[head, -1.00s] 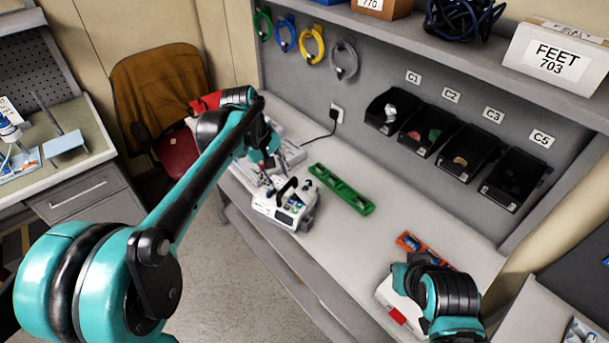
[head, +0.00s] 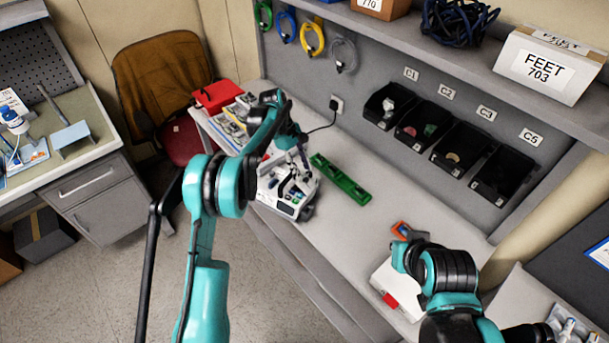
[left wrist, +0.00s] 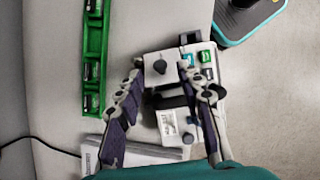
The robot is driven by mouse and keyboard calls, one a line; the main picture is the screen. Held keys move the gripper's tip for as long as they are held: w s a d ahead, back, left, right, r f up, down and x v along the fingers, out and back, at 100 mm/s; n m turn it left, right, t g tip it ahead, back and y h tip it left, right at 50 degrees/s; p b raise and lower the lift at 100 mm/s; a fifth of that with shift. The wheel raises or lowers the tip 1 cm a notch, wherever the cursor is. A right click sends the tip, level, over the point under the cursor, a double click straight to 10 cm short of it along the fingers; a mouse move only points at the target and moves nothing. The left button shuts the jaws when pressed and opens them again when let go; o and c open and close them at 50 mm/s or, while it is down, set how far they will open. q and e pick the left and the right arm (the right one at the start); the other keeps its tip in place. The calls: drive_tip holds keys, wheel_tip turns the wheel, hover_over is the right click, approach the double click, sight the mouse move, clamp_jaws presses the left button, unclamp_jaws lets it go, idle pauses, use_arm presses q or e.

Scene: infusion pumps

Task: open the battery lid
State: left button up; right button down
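A white and grey infusion pump (head: 284,203) with a dark handle stands at the bench's front edge in the head view. It also shows in the left wrist view (left wrist: 200,62), with a dark knob, coloured buttons and a white label. My left gripper (head: 298,164) is over the pump. I cannot clearly pick out the battery lid. My right gripper (head: 397,258) is low at the bench's right, its fingers mostly hidden.
A green tray (head: 341,180) lies behind the pump; batteries show in it in the left wrist view (left wrist: 95,40). A white case with a red part (head: 390,299) and an orange tray (head: 402,229) are by my right arm. A red box (head: 217,96) stands at the far left.

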sight(307, 179)
use_arm(q)
drive_tip(key=shift+x, duration=1.7)
clamp_jaws()
drive_tip(key=shift+s+d, duration=0.1)
